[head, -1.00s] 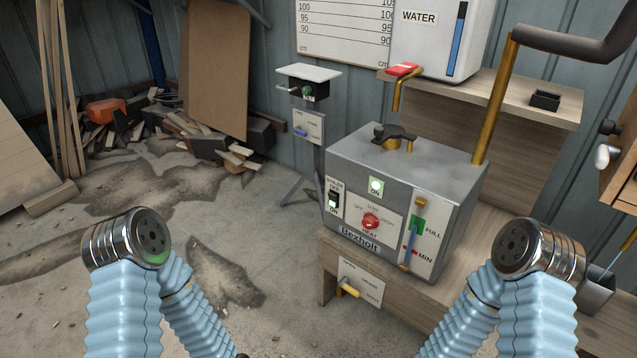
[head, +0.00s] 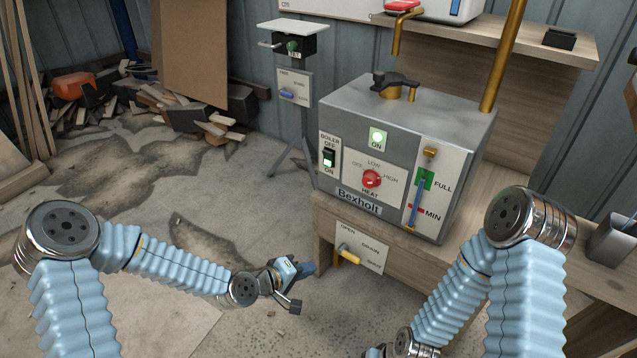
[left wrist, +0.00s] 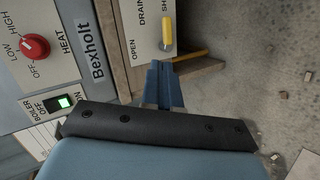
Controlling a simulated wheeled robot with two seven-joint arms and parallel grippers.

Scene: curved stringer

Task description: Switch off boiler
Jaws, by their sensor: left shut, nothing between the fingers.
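The grey boiler (head: 400,140) labelled Bexholt stands on a wooden bench. Its boiler switch (head: 329,157) is a small black rocker with a green lit part, on a plate marked OFF above and ON below. The switch also shows in the left wrist view (left wrist: 58,103). The red heat knob (head: 372,178) is right of the switch. My left gripper (head: 309,268) is shut and empty, below and left of the boiler, apart from the switch. Its blue fingers show in the left wrist view (left wrist: 160,68). My right gripper is out of view.
A drain plate with a yellow lever (head: 348,254) is on the bench front, close to my left gripper. A test stand (head: 293,90) stands behind left.

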